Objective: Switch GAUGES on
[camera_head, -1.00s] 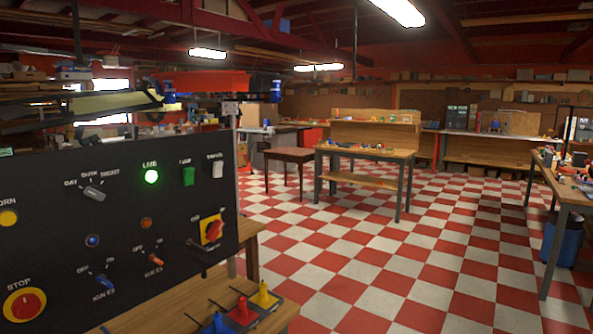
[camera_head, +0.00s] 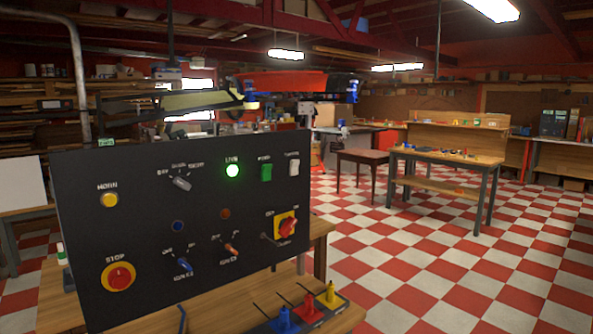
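A dark control panel (camera_head: 130,215) stands at the left on a wooden bench. It carries two small lever switches, one blue (camera_head: 183,265) and one orange (camera_head: 231,249), with labels too small to read surely. I cannot tell surely which switch is labelled GAUGES. A grey selector knob (camera_head: 181,183) and a lit green lamp (camera_head: 232,171) sit near the top. Neither of my grippers shows.
The panel also has a yellow HORN button (camera_head: 109,200), a red STOP button (camera_head: 120,276) and a red rotary switch (camera_head: 288,226) on yellow. Blue, red and yellow levers (camera_head: 308,308) stand on the bench in front. A wooden workbench (camera_head: 450,187) stands beyond. Checkered floor is open at right.

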